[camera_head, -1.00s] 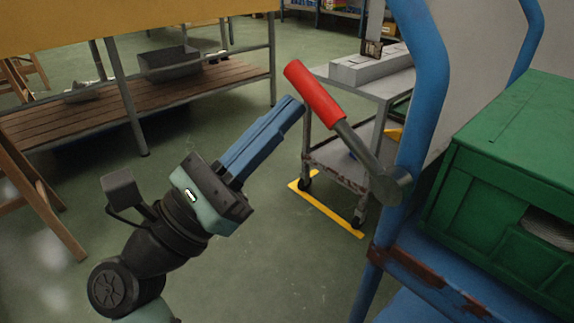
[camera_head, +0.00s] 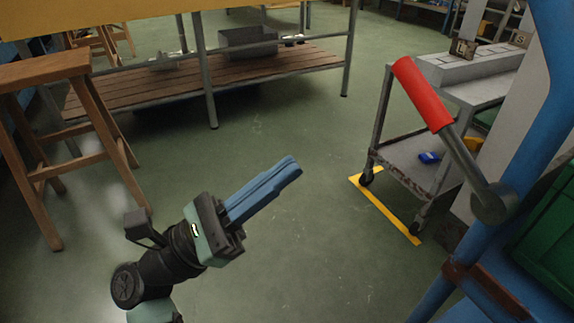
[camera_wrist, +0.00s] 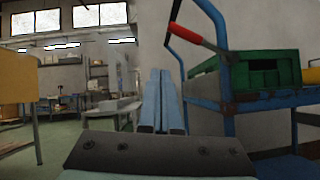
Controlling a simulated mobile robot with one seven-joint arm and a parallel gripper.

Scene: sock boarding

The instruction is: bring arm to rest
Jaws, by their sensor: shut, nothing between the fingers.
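My gripper (camera_head: 291,168) shows in the head view at lower centre, at the end of my bent arm. Its long blue fingers lie side by side, shut, with nothing between them. They point up and to the right over open green floor and touch nothing in the head view. In the wrist view the shut fingers (camera_wrist: 160,100) point forward into the room.
The blue frame (camera_head: 545,130) with a red-handled lever (camera_head: 425,95) stands to the right. A grey cart (camera_head: 400,160) is behind the lever. A wooden stool (camera_head: 70,130) is at left, a workbench with a slatted shelf (camera_head: 150,92) behind. Floor (camera_head: 330,240) between is clear.

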